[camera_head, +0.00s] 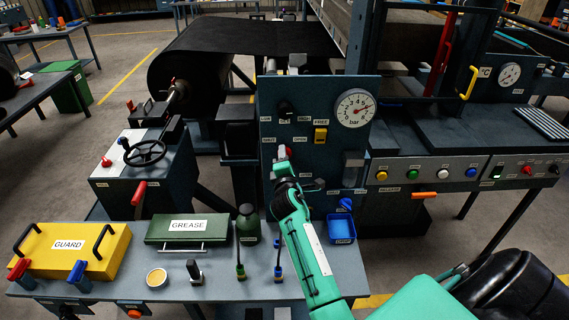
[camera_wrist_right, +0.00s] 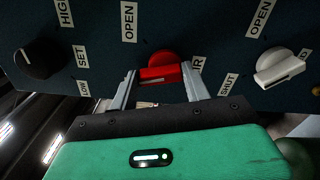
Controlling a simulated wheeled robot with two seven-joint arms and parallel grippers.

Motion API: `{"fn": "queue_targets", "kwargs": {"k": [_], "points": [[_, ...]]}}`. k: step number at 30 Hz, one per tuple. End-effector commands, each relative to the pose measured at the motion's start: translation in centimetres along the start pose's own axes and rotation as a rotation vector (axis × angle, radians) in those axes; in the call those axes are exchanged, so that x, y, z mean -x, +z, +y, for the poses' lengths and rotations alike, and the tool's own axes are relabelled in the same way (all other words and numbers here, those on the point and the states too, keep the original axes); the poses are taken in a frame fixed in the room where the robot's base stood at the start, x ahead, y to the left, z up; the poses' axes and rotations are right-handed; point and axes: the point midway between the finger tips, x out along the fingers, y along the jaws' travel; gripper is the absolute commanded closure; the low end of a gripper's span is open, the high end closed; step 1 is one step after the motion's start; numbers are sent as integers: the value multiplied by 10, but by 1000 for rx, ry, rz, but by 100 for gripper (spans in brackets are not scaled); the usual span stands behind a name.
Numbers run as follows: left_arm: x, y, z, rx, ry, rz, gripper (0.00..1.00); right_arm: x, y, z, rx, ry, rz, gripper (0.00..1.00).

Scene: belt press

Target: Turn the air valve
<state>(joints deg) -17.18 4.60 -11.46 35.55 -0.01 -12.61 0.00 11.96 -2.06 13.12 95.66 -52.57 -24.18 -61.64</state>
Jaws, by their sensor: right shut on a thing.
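The red air valve knob (camera_wrist_right: 160,68) sits on a dark blue panel (camera_head: 318,88); a bit of its red shows in the head view (camera_head: 288,152). My right gripper (camera_wrist_right: 160,80) is shut on the knob, with one grey finger on each side. In the head view the right gripper (camera_head: 281,158) reaches up to the panel front and hides most of the knob. An OPEN label (camera_wrist_right: 129,20) is above left of the knob, and a SHUT label (camera_wrist_right: 228,84) is to its right. The label beside the knob is partly covered and reads "IR". My left gripper is not in view.
A black knob (camera_wrist_right: 38,57) and a white knob (camera_wrist_right: 279,67) flank the valve closely.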

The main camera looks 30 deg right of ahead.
Motion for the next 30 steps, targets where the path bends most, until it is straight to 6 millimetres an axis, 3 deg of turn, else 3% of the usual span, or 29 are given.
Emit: {"fn": "queue_targets", "kwargs": {"k": [30], "points": [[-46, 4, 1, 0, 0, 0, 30, 0, 4, -7, -916, -2, -2, 75]]}}
